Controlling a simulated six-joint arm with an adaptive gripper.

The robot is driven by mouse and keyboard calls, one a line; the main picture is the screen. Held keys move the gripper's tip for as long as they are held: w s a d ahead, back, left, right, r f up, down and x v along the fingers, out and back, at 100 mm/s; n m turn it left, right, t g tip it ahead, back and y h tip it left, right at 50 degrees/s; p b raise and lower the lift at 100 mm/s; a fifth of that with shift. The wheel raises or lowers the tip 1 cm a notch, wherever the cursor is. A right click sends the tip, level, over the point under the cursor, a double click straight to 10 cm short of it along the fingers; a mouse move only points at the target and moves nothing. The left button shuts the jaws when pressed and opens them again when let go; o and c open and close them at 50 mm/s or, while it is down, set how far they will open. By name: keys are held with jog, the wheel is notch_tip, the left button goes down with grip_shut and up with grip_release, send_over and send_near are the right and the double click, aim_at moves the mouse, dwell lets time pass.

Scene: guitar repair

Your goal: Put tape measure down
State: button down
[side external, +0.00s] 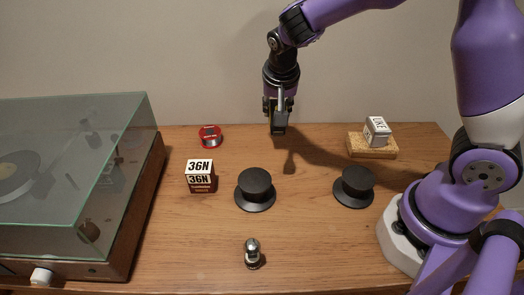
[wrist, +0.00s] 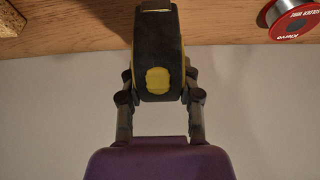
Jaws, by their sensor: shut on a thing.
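The tape measure (wrist: 158,50) is black with yellow trim and fills the space between my fingers in the wrist view. In the side view the tape measure (side external: 279,123) is a small dark shape below my arm. My gripper (side external: 279,108) is shut on it and holds it in the air near the table's back edge. The gripper's fingers (wrist: 158,92) press on both of its sides in the wrist view. A shadow falls on the wood below it. The wooden table (side external: 310,240) has bare surface under and in front of the held tape measure.
A red solder spool (side external: 210,136) and a 36N box (side external: 200,176) stand left. Two black hat-shaped objects (side external: 255,189) (side external: 354,187) stand in the middle and right. A small metal piece (side external: 253,254) is in front. A white block (side external: 376,131) sits on a cork block (side external: 372,147). A turntable (side external: 130,215) fills the left.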

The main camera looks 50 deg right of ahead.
jog(key=shift+w+d+f, duration=0.15)
jog(key=shift+d+f, duration=0.1)
jog(key=shift+d, duration=0.1)
jog(key=shift+d+f, duration=0.1)
jog(key=shift+f, duration=1.9)
jog(key=shift+f, duration=0.1)
jog(key=c, duration=0.5)
grip_release()
